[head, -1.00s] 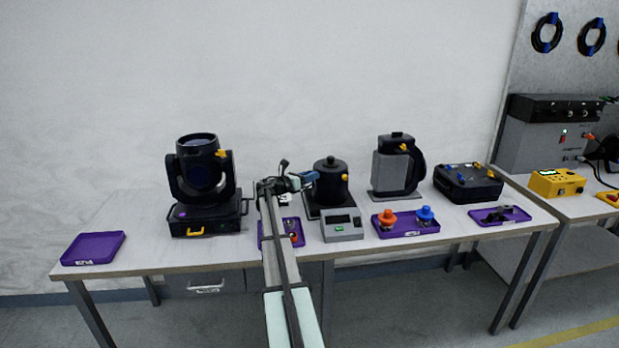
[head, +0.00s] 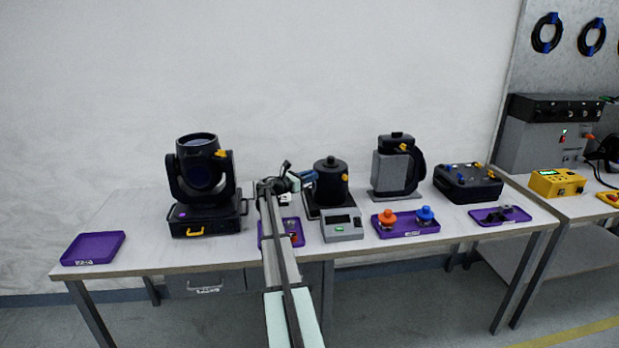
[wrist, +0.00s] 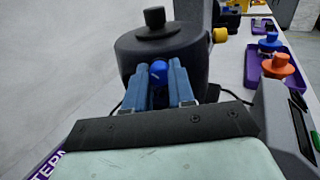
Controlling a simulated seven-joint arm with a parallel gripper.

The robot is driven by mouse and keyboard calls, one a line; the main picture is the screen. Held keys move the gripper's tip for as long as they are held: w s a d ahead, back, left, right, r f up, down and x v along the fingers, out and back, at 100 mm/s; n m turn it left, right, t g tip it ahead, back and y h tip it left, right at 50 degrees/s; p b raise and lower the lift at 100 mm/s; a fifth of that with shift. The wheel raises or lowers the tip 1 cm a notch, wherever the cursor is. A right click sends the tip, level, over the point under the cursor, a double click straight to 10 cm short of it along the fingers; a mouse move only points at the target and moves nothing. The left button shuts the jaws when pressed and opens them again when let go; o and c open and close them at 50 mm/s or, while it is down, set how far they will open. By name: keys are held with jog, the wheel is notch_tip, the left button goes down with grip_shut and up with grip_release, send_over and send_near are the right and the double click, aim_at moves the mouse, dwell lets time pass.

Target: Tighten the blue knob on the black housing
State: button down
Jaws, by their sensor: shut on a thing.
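The black housing (head: 330,187) is a round can with a small top knob, standing on a base in the middle of the table. It also fills the upper middle of the wrist view (wrist: 165,50). The blue knob (wrist: 158,71) is on the housing's near side in the wrist view, between my fingers. My gripper (wrist: 160,88) has blue fingers, one on each side of the knob, and is shut on it. In the head view my gripper (head: 303,178) reaches the housing's left side, and the knob cannot be made out there.
A grey scale-like box (head: 342,226) stands in front of the housing. A purple tray (head: 405,234) with orange and blue knobs is to the right. A moving-head lamp (head: 200,185) stands left.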

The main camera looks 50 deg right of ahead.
jog(key=shift+m, duration=3.6)
jog(key=c, duration=0.9)
grip_release()
jog(key=shift+c, duration=0.2)
jog(key=shift+a, duration=0.15)
jog(key=v, duration=1.3)
jog(key=shift+w+a, duration=0.15)
jog(key=shift+a, duration=0.15)
